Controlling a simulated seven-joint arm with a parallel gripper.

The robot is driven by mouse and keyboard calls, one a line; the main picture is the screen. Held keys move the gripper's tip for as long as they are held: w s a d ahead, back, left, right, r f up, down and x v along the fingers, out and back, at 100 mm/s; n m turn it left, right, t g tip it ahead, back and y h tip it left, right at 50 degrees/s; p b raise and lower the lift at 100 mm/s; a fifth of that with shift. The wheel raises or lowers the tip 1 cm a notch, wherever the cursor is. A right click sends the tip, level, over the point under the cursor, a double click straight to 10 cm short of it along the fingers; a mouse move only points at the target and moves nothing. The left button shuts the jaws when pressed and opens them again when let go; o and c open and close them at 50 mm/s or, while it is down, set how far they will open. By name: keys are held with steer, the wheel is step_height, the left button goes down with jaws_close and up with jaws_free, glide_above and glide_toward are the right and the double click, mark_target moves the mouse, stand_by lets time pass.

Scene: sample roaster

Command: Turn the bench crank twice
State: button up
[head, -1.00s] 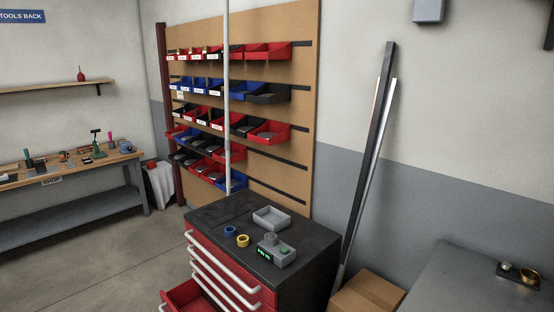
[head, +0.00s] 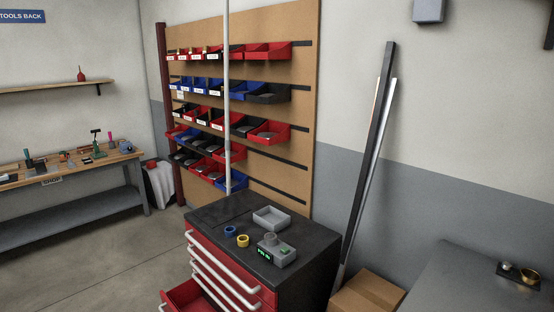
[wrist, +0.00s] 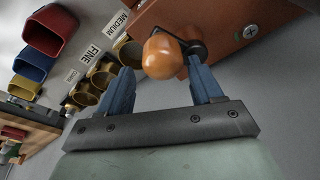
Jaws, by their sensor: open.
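The crank's round orange-brown wooden knob (wrist: 162,55) shows in the wrist view, at the top middle. My gripper (wrist: 159,68) is open, with one blue finger on the left of the knob and one on the right. The knob lies between or just beyond the fingertips; I cannot tell whether the right finger touches it. The crank and my gripper are not seen in the head view.
In the wrist view, several brass-coloured cups (wrist: 87,95) with MEDIUM and FINE labels are left of the knob, beyond them a red bin (wrist: 45,35) and a blue bin (wrist: 32,65). The head view shows a red tool cabinet (head: 215,268) and a workbench (head: 70,172).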

step_height(320, 180, up, 8)
steer(key=shift+f, duration=0.15)
stand_by(0.6)
